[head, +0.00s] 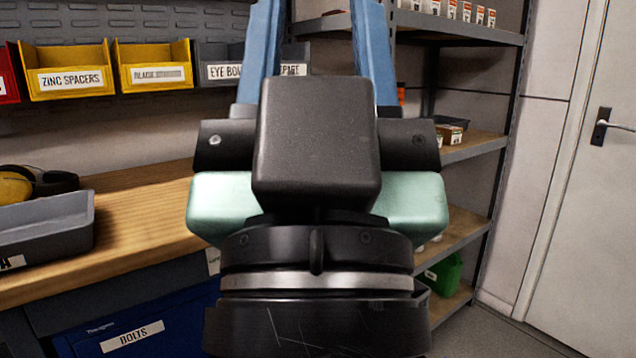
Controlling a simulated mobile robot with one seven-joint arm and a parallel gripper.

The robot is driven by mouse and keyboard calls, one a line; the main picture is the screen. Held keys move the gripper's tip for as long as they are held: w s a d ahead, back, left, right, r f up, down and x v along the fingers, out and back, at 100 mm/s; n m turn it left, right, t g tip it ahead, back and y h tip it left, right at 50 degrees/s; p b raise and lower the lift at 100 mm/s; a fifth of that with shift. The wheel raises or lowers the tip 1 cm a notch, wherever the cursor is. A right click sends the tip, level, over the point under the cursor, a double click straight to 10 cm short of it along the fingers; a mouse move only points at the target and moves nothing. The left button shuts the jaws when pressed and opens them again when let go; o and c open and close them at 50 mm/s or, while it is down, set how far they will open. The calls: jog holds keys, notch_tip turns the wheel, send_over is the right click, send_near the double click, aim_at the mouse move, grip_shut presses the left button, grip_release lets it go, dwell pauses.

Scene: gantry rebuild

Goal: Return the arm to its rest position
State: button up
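My gripper (318,30) fills the middle of the head view, close to the camera. Its black wrist (316,325), mint-green body and dark central block (316,140) show from behind. Two blue fingers rise from black mounts at either side and stand well apart. The fingertips are cut off by the top edge. I see nothing held in the visible gap between the fingers. Most of the arm is out of view.
A wooden workbench (140,215) with a grey tray (50,235) and ear defenders (38,183) is at left. Yellow bins (150,78) hang above it; a blue bolts bin (180,325) sits below. Metal shelving (470,145) stands behind, with a white door (590,220) at right.

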notch_tip(320, 180, up, 31)
jog(key=p, duration=2.9)
jog(key=shift+r, duration=0.2)
